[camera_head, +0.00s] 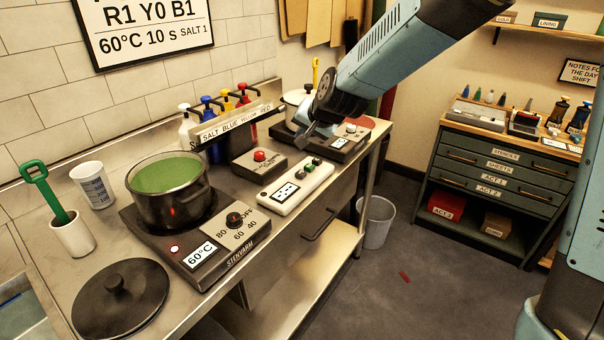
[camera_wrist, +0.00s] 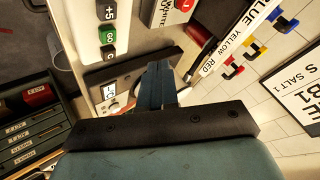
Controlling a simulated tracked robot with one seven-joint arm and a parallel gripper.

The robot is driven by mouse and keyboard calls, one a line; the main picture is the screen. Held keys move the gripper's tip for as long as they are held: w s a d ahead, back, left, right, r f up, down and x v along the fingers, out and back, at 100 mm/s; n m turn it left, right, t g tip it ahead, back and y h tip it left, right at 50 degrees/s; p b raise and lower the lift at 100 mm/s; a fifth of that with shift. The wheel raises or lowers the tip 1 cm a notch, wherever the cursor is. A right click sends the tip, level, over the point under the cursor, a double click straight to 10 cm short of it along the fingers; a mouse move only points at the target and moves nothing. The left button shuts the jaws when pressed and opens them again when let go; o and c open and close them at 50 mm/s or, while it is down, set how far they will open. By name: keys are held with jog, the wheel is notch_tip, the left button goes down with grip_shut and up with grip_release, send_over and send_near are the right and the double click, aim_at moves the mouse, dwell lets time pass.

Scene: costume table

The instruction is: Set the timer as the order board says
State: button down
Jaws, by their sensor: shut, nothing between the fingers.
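The order board (camera_head: 150,27) on the wall reads "R1 Y0 B1" and "60°C 10 s SALT 1"; its edge shows in the wrist view (camera_wrist: 300,88). The timer (camera_head: 283,201) is a long white box on the steel counter, with a small display and dark and green buttons. I cannot read its display. In the wrist view the timer (camera_wrist: 88,45) shows buttons marked "+5", green "GO" and a partly cut "C". My gripper (camera_head: 305,138) is shut and empty, above the counter behind the timer; its fingers (camera_wrist: 158,85) appear apart from the buttons.
A pot of green liquid (camera_head: 170,205) sits on a hotplate (camera_head: 205,262) showing 60°C. A red-button box (camera_head: 259,163) and a rack of bottles (camera_head: 225,125) stand behind the timer. A black lid (camera_head: 118,300) lies at the front left. A second device (camera_head: 345,142) lies beneath my gripper.

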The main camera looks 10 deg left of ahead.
aim_at(303, 173)
jog(key=shift+f, duration=4.35)
jog(key=shift+f, duration=0.8)
jog(key=shift+r, duration=0.9)
jog(key=shift+r, duration=2.5)
